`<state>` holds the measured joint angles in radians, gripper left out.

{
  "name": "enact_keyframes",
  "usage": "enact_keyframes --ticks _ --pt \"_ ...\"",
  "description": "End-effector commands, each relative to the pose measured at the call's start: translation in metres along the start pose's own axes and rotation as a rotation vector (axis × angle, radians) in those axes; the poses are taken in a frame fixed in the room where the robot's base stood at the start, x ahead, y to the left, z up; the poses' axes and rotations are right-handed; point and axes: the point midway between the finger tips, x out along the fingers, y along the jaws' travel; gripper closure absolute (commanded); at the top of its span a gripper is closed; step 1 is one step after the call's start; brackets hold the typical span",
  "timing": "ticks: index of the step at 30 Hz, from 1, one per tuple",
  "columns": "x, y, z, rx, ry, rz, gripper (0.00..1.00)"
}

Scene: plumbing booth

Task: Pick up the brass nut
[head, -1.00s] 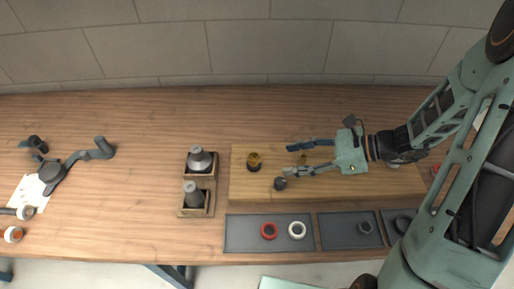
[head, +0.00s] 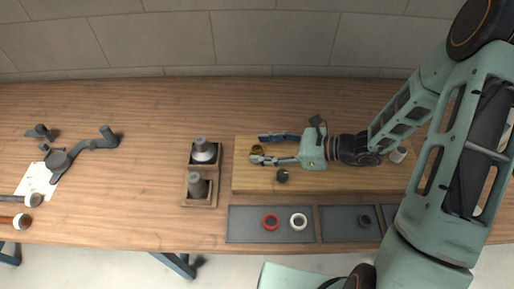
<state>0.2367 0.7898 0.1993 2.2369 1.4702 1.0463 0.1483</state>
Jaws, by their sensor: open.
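The brass nut (head: 257,150) is a small gold-brown piece on the left part of the wooden board (head: 300,183). My gripper (head: 262,148) points left, low over the board, with its two fingers apart. The fingertips are at the nut, one on its far side and one on its near side. The near finger partly hides the nut. I cannot tell whether either finger touches it.
A small dark fitting (head: 282,176) stands on the board just below the near finger. Two grey fittings stand in wooden holders (head: 199,203) to the left.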

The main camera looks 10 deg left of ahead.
Motion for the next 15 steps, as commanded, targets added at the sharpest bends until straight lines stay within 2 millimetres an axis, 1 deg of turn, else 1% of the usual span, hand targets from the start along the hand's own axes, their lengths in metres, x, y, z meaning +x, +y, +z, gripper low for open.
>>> enact_keyframes --ticks 3,9,11,15 --pt "0.0069 0.0000 0.0000 0.000 0.001 0.000 0.54" --pt "0.0073 -0.0001 -0.0003 0.000 0.001 -0.001 0.54" --pt "0.0072 -0.0001 -0.0003 0.000 0.001 -0.001 0.59" --pt "0.0071 0.0000 -0.0003 0.000 0.001 -0.001 0.75"
